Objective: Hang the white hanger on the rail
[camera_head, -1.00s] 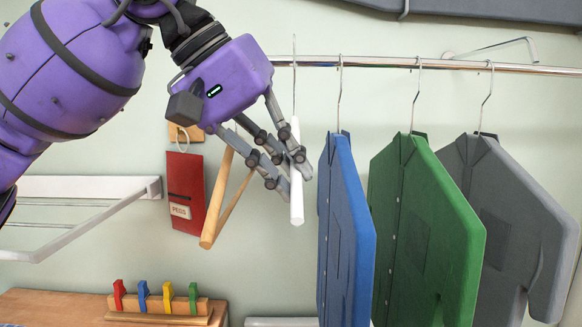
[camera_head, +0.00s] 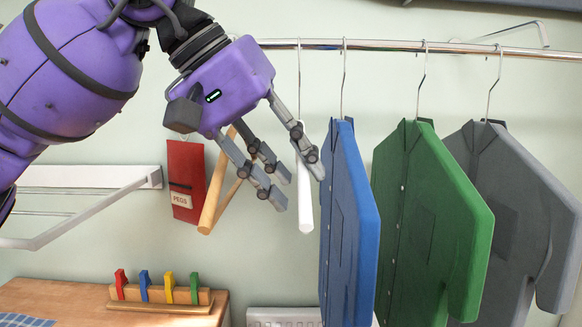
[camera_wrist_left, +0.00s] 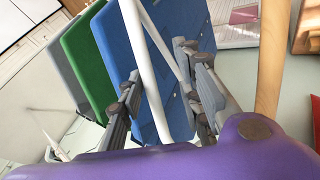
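The white hanger (camera_head: 306,195) hangs at the rail (camera_head: 390,48), left of the blue shirt. Its hook top is at the rail's level, and its body points down, seen nearly edge-on. My left gripper (camera_head: 300,185) is open around the hanger, with fingers spread on both sides and visible gaps. In the left wrist view, the white hanger (camera_wrist_left: 150,75) passes between the open fingers of the left gripper (camera_wrist_left: 160,75). My right gripper is not in view.
Blue (camera_head: 348,230), green (camera_head: 430,220) and grey (camera_head: 515,210) shirts hang to the right. A wooden hanger (camera_head: 213,195) and a red pouch (camera_head: 186,185) are at the left. A wall rack (camera_head: 90,205) and a peg block (camera_head: 165,297) stand further left.

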